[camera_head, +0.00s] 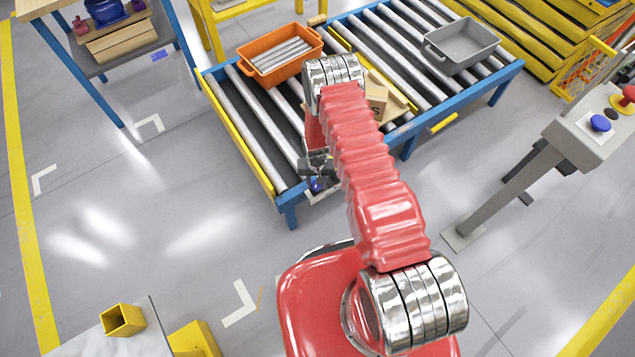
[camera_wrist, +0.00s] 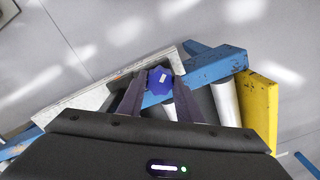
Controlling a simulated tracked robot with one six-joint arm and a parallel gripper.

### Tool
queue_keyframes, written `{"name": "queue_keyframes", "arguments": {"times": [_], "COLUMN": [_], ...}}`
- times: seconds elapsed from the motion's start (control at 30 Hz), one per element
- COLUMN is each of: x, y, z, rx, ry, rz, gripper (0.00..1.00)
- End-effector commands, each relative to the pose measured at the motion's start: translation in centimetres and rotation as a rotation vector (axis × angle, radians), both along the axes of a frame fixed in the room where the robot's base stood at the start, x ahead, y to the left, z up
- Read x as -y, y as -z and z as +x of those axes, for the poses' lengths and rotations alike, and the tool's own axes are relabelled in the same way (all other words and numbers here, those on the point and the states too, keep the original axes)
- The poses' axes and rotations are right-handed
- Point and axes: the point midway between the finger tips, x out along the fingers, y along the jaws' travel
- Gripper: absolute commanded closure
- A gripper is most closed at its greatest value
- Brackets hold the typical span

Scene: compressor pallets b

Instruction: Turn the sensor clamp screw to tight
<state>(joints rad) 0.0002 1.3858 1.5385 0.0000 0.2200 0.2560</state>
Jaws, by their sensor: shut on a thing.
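The sensor clamp screw has a blue lobed knob (camera_wrist: 159,80) with a small pale mark on its face. It sits at the near corner of the roller conveyor, beside a light grey plate (camera_wrist: 95,93). My gripper (camera_wrist: 160,84) is shut on the knob, one dark finger on each side. In the head view my gripper (camera_head: 316,170) is over the conveyor's near corner, and a bit of the blue knob (camera_head: 317,185) shows under it. The clamp's body is mostly hidden, and I cannot tell how tight the screw is.
The conveyor's blue frame (camera_head: 460,93) stretches away behind my gripper. It carries an orange bin (camera_head: 259,47) of metal rods, a grey bin (camera_head: 462,56) and a wooden box (camera_head: 376,100). A control pedestal (camera_head: 590,128) stands at right.

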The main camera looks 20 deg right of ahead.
Motion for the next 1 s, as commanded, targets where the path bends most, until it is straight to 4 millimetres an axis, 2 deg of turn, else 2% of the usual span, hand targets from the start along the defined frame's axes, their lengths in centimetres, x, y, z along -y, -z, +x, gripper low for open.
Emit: {"name": "queue_keyframes", "arguments": {"times": [0.03, 0.6, 1.0], "x": [-0.07, -0.05, -0.02], "y": [-0.33, -0.35, -0.36], "z": [0.90, 0.93, 0.95], "rx": [0.019, 0.019, 0.019], "ry": [0.044, 0.561, 0.739], "rz": [0.000, 0.004, 0.005], "gripper": [0.91, 0.91, 0.91]}}
